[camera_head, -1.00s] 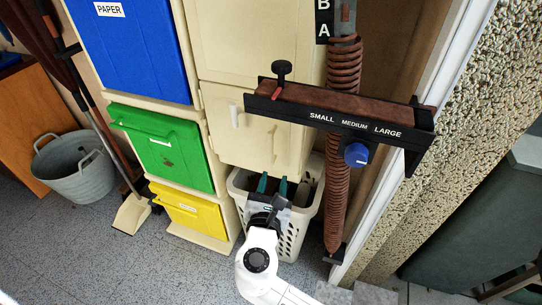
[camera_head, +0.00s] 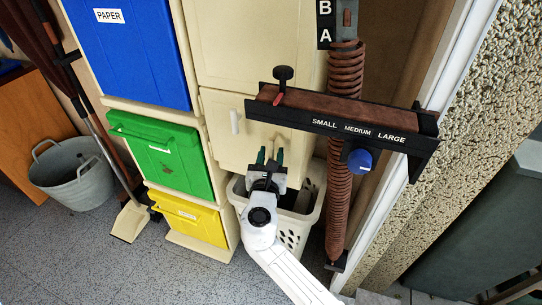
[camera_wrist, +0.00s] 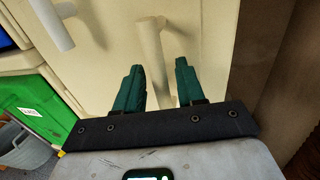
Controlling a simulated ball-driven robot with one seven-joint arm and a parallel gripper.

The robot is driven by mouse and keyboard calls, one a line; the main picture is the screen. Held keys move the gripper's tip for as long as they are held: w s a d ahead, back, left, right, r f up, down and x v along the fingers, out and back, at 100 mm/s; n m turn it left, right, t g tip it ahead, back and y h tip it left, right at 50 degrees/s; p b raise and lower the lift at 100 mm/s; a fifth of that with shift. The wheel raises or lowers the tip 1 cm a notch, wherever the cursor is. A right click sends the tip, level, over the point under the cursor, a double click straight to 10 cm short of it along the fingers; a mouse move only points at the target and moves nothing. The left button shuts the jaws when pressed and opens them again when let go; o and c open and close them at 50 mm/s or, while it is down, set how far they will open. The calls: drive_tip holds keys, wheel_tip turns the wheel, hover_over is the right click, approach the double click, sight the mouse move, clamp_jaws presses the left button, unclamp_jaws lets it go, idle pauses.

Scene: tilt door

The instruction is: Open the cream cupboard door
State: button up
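The cream cupboard door (camera_head: 255,110) stands shut at the centre of the head view, below a larger cream panel. A white handle (camera_head: 235,121) is near its left side; it also shows in the wrist view (camera_wrist: 52,22). A second, cream upright handle (camera_wrist: 151,50) sticks out from the cream surface in the wrist view. My gripper (camera_head: 270,156) is in front of the door's lower part. Its two green fingers (camera_wrist: 157,70) are apart, and the cream handle appears between and just beyond their tips. I see no contact with it.
A white laundry basket (camera_head: 302,222) stands under the door, close beside my arm. A dark ledge labelled with sizes (camera_head: 345,122) and a brown spring post (camera_head: 338,210) jut out at the right. Blue, green (camera_head: 160,152) and yellow bins are at the left.

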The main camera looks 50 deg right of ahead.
clamp_jaws()
idle(0.4)
